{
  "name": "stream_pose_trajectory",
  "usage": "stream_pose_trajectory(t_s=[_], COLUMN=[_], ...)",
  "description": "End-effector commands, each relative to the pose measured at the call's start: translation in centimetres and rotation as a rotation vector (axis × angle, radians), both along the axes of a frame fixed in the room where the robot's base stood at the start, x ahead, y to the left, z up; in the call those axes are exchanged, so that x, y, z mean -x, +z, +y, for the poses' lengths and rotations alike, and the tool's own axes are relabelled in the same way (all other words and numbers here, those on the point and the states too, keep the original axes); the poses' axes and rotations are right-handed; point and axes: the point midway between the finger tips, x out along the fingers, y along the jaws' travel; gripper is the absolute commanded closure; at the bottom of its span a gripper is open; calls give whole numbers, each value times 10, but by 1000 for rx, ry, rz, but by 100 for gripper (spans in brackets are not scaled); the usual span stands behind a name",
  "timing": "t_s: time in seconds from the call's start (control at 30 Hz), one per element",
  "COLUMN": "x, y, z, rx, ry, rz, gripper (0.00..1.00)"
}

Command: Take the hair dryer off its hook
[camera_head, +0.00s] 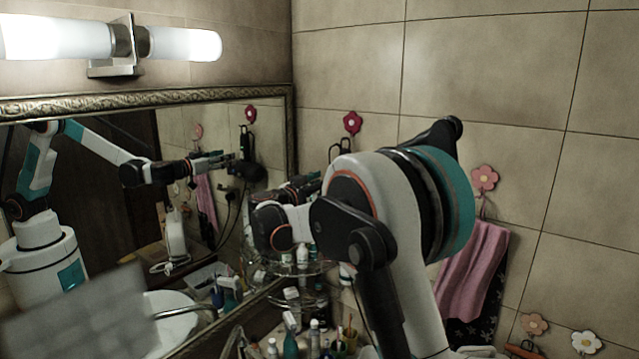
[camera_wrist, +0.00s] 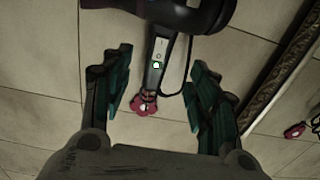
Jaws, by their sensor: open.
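The black hair dryer (camera_wrist: 154,48) hangs by a loop at its handle end from a red flower-shaped hook (camera_wrist: 145,104) on the tiled wall. In the wrist view its thick body is at the top edge, partly cut off. My gripper (camera_wrist: 157,72) is open, with one finger on each side of the handle and visible gaps to it. In the head view the hook (camera_head: 352,122) and the black loop (camera_head: 341,147) show above my gripper (camera_head: 308,184). My gripper and arm hide most of the dryer there, but it shows in the mirror.
A framed mirror (camera_head: 112,200) fills the left wall close to my gripper. Below stand a glass shelf and several bottles (camera_head: 291,342). A pink towel (camera_head: 472,268) hangs from another flower hook (camera_head: 484,178) to the right. A wall lamp (camera_head: 185,44) is above the mirror.

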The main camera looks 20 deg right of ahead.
Motion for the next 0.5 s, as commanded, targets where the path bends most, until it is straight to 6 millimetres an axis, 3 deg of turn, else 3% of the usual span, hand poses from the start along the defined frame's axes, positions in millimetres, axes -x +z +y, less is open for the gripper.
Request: stream_pose_trajectory(t_s=[0.5], x=[-49], y=[1], z=[-76], rx=[0], ry=[-3], rz=[1], gripper=[46])
